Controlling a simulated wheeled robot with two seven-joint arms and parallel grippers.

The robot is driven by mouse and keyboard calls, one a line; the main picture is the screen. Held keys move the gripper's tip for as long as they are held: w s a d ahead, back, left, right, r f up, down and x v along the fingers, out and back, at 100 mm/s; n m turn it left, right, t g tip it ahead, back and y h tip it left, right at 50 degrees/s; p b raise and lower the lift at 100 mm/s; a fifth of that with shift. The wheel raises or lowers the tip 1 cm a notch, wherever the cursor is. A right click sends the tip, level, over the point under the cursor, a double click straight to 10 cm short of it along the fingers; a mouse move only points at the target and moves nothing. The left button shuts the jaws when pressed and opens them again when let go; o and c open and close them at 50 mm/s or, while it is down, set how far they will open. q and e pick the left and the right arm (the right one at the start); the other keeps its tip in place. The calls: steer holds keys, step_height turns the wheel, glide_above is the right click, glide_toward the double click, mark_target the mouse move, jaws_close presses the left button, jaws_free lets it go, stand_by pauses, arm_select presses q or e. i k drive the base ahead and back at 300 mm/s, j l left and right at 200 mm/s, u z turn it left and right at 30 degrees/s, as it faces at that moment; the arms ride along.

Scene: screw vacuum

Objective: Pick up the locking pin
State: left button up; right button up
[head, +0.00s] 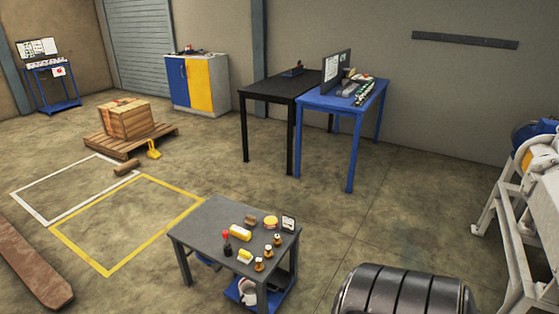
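I cannot single out a locking pin for sure. Small items stand on a dark grey work table (205,222) in the lower middle. Among them are an upright item with a red top (226,237) and black lower part, a yellow cylinder (240,232), a smaller yellow piece (245,255) and several small brass-coloured pieces with dark tops (268,251). They are too small to tell more. Neither of my grippers shows in the head view.
A large dark ridged cylinder (405,290) fills the bottom right. A white-framed machine (525,225) stands at the right edge. Black and blue tables (345,101) stand behind. A wooden crate (128,118) sits on a pallet. The floor between is mostly clear.

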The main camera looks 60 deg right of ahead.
mark_target(225, 235)
steer(key=z, duration=1.4)
steer(key=i+j, duration=0.15)
steer(key=i, duration=0.25)
steer(key=i+j+z, duration=0.25)
steer(key=i+z, duration=0.15)
steer(key=i+j+z, duration=0.35)
steer(key=i+j, duration=0.1)
steer(key=i, duration=0.05)
